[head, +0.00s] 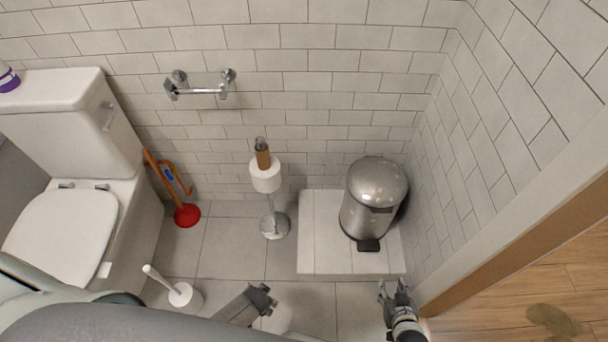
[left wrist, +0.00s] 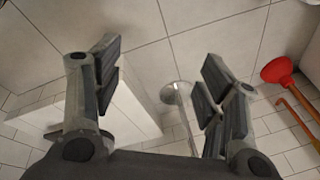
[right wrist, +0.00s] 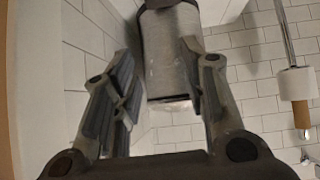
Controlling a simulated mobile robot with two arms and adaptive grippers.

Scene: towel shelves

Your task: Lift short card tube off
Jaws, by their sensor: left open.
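The short brown card tube (head: 262,157) sits upright around the top of the metal stand, above a white paper roll (head: 266,179). The tube also shows at the right edge of the right wrist view (right wrist: 301,115), beside the roll (right wrist: 297,83). My left gripper (head: 267,296) is open and empty, low in front of the stand and apart from it. In the left wrist view its fingers (left wrist: 165,78) are spread, with the stand's round base beyond them. My right gripper (head: 395,287) is open and empty, in front of the bin.
A steel pedal bin (head: 375,196) stands on a tiled step (head: 320,235) right of the stand. A red plunger (head: 187,215), a toilet brush (head: 181,293) and the toilet (head: 62,230) are on the left. A chrome wall holder (head: 200,88) is behind. Floor around the stand base (head: 274,226) is clear.

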